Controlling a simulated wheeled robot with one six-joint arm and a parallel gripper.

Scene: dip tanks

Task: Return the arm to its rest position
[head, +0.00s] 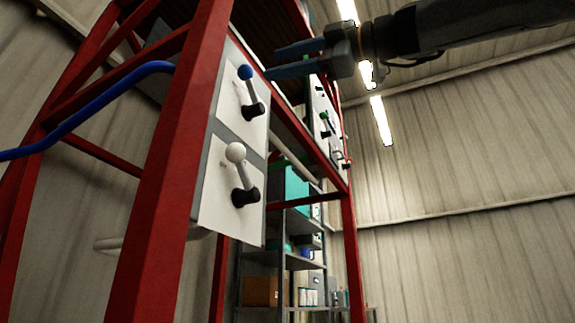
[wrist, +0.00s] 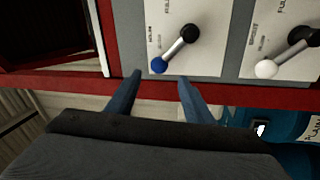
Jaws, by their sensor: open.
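My gripper (head: 270,62) is at the top of the head view, with its blue fingers apart and pointing left toward the panels on the red frame. Its arm reaches in from the upper right. In the wrist view my gripper (wrist: 158,82) shows two blue fingers apart with nothing between them. A blue-knobbed lever (head: 249,88) on a white panel is close to the fingertips in the head view. In the wrist view the blue-knobbed lever (wrist: 174,50) lies just beyond the fingertips; I cannot tell whether they touch it.
A white-knobbed lever (head: 240,172) is on the panel below; it also shows in the wrist view (wrist: 285,55). Red frame posts (head: 175,150) stand close to the panels. A blue pipe (head: 90,105) is at left. Shelves (head: 290,257) with boxes stand behind. The right side is open before a corrugated wall.

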